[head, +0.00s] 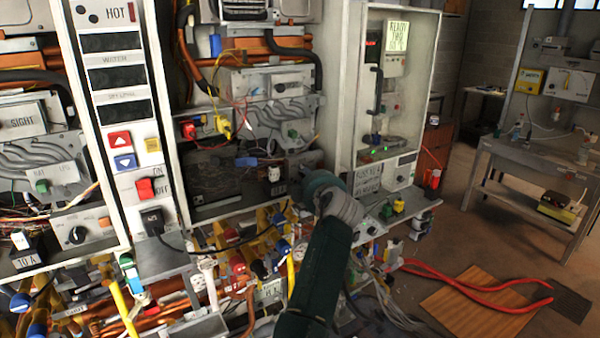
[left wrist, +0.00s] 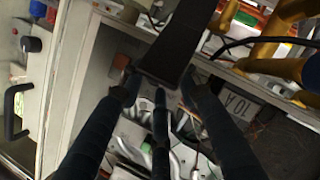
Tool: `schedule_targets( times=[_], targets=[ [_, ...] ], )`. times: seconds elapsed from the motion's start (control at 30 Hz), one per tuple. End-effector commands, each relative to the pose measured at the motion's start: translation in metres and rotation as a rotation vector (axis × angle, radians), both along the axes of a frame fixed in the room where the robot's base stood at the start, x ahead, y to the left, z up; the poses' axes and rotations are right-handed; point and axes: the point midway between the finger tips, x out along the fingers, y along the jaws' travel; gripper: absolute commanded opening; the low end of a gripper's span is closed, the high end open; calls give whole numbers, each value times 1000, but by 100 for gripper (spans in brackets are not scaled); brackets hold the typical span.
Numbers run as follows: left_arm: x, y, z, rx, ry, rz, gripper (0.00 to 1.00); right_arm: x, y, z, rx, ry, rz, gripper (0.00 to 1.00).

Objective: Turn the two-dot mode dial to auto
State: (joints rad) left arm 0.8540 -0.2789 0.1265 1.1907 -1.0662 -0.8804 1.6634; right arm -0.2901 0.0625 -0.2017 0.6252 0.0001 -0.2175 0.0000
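My left gripper (head: 306,180) is in front of the middle cabinet's lower right corner in the head view, with its dark arm below it. In the left wrist view its dark fingers (left wrist: 161,90) stand apart, with a dark flat bar (left wrist: 180,42) beyond or between them. I cannot tell whether they touch it. No dial with two dots can be made out. A black dial (head: 77,235) sits on the left cabinet's lower panel. My right gripper is not in view.
Crowded pipes and coloured valves (head: 235,265) run below the cabinets. The right cabinet (head: 350,95) has a black upright handle (head: 376,90).

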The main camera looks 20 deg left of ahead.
Motion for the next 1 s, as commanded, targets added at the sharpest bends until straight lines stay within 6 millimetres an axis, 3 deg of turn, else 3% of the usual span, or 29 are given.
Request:
schedule_targets(
  times=[0.37, 0.53, 1.0],
  targets=[
    [0, -3, -2, -1, 1, 0, 32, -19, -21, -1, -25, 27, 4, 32],
    [0, -3, -2, -1, 1, 0, 1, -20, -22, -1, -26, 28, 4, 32],
    [1, -3, -2, 60, 78, 0, 0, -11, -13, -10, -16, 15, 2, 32]
  ],
)
